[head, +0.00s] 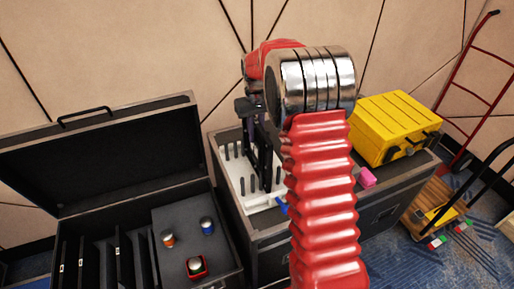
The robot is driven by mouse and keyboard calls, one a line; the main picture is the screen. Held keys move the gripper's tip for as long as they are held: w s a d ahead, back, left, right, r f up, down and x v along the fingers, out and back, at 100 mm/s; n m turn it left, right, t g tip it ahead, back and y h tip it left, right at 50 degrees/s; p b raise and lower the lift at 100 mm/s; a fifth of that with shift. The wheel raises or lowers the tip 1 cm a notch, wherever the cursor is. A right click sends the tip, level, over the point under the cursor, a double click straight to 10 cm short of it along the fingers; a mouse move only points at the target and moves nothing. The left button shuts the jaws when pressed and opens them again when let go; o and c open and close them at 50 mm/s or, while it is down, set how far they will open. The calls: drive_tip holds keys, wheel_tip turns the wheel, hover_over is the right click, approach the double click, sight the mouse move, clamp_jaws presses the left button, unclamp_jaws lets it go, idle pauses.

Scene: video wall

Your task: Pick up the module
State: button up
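My red arm fills the middle of the head view and partly hides what is behind it. My dark gripper (256,116) points down above a white tray with black pegs (231,184). A dark upright piece, which may be the module (263,166), stands in the tray directly under the gripper. The gripper and this piece overlap in the view, so I cannot tell whether they touch or whether the fingers are open or shut. The tray stands on a black flight case (260,241).
An open black case (150,148) at left has slots with dark panels and a foam part holding several small round items (207,225). A red hand truck (470,100) leans by the wall.

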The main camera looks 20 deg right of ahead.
clamp_jaws()
idle(0.5)
drive_tip(key=shift+r, duration=0.1)
idle(0.6)
wheel_tip(320, 180, up, 18)
idle(0.5)
idle(0.6)
